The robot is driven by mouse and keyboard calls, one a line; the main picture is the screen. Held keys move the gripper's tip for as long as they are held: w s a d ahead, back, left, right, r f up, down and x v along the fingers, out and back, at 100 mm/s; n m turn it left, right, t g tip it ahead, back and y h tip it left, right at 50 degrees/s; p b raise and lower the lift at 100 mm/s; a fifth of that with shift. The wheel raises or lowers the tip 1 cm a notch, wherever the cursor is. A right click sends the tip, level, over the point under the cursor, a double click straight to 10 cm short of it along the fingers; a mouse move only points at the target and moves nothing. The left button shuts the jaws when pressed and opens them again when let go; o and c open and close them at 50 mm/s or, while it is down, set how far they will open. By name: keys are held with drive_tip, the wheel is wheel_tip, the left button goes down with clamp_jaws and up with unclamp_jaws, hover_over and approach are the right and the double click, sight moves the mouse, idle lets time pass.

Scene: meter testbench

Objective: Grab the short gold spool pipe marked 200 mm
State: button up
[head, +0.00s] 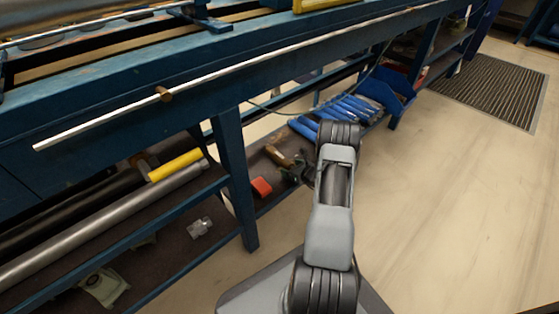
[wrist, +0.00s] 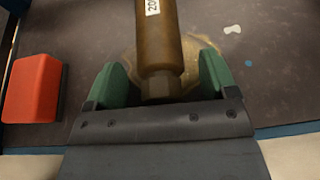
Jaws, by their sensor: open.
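The gold spool pipe (wrist: 157,35) runs from the top edge to the middle of the wrist view, with a white label reading "20" and a partly cut-off digit. Its near end has a narrower neck and a hex-like end, with a round brownish flange or disc behind it. My gripper (wrist: 162,82) is open, its green fingers to the left and right of the pipe's near end, with visible gaps. In the head view, the pipe (head: 278,155) lies on the lower shelf, just beyond my gripper (head: 296,174), which my arm partly hides.
A red block (wrist: 32,88) lies left of my gripper; it also shows on the shelf in the head view (head: 261,187). Several blue pieces (head: 350,108) and a blue bin (head: 388,95) lie further along. A bench leg (head: 236,180) stands to the left.

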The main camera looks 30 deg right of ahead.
drive_tip(key=c, duration=1.3)
drive_tip(key=shift+r, duration=0.1)
drive_tip(key=shift+c, duration=0.4)
drive_tip(key=shift+r, duration=0.1)
